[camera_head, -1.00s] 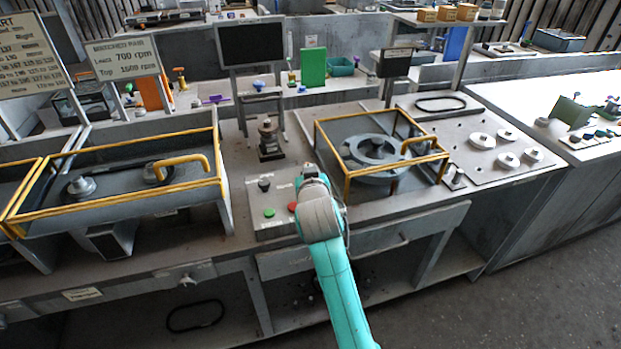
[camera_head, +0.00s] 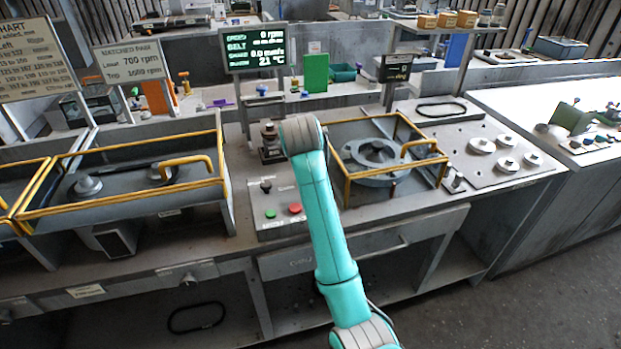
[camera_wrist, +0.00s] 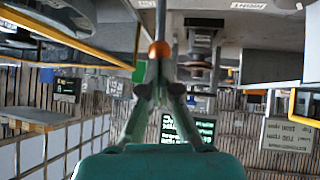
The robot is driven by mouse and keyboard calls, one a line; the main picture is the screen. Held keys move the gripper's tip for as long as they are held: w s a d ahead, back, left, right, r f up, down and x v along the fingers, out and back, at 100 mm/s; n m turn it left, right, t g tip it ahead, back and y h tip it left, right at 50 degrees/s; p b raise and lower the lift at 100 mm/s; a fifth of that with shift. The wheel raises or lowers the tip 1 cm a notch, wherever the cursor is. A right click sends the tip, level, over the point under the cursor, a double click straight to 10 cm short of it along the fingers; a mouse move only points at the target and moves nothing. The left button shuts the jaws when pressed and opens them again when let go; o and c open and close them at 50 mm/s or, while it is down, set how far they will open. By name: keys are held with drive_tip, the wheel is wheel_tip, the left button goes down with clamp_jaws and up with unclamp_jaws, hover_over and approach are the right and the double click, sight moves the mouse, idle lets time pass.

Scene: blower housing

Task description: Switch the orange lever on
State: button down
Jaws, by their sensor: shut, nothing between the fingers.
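In the wrist view, which is upside down, an orange ball knob (camera_wrist: 159,50) sits on a grey rod, the orange lever. My gripper (camera_wrist: 159,68) is shut and empty, with its fingertips right at the knob. I cannot tell whether they touch it. In the head view my arm covers the lever and the gripper. The display (camera_head: 254,48) is lit with green and white text, showing 0 rpm and 21 °C. A smaller display (camera_head: 396,67) to its right is also lit.
The bench has green (camera_head: 270,213) and red (camera_head: 295,208) buttons and a black knob (camera_head: 265,186). A yellow-framed guard (camera_head: 345,180) stands right of my arm. Another yellow-framed guard (camera_head: 130,198) stands left. A dark cylindrical fixture (camera_head: 269,142) stands beside my arm.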

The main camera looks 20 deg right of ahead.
drive_tip(key=shift+r, duration=0.2)
drive_tip(key=shift+r, duration=0.6)
